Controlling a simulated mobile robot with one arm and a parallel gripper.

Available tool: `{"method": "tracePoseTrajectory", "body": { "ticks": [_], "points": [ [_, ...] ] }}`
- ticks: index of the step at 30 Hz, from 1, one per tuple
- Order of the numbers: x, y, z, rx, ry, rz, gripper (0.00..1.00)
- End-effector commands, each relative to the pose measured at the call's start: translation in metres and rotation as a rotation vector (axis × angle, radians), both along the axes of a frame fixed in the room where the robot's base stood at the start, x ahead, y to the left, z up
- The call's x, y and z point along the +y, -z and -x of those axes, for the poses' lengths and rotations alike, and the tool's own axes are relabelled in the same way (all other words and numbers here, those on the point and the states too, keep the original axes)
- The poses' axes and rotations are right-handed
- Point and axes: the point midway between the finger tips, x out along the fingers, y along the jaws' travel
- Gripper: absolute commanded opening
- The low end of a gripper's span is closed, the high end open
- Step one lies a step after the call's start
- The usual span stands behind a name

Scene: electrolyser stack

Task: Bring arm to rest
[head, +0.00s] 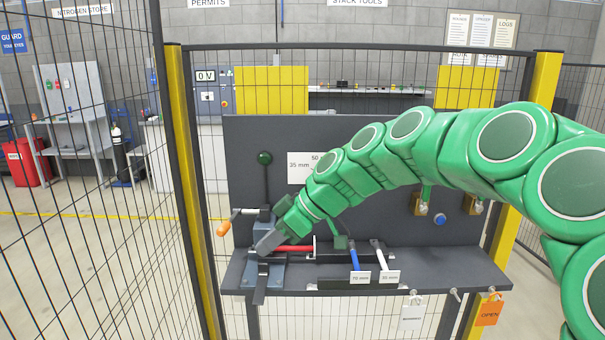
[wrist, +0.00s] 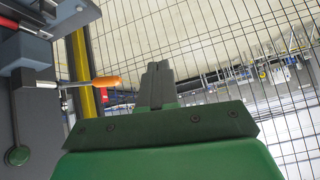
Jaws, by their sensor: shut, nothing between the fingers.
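My green arm reaches in from the right in the head view and bends down to the left over the dark bench (head: 460,262). My gripper (head: 267,244) appears in front of the grey clamp-like fixture (head: 262,270) at the bench's left end; I cannot tell whether it touches it. In the wrist view the two dark fingers of my gripper (wrist: 157,72) are together, with nothing between them. An orange-handled crank (head: 223,228) sticks out left of the fixture. It also shows in the wrist view (wrist: 105,82), left of the fingers and apart from them.
A green-knobbed lever (head: 264,158) stands by the back panel (head: 375,145). A red bar (head: 292,248), a blue-handled tool (head: 354,256) and a white-handled tool (head: 379,252) lie on the bench. Yellow posts (head: 187,180) and mesh fencing flank the bench.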

Motion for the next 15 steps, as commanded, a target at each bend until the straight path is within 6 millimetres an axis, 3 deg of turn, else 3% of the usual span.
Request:
{"method": "tracePoseTrajectory", "body": {
  "ticks": [3, 15],
  "points": [
    [-0.014, 0.006, 0.037, 0.082, 0.067, 0.082, 0.00],
    [-0.082, 0.046, 0.150, 0.346, 0.428, 0.381, 0.00]
  ]
}}
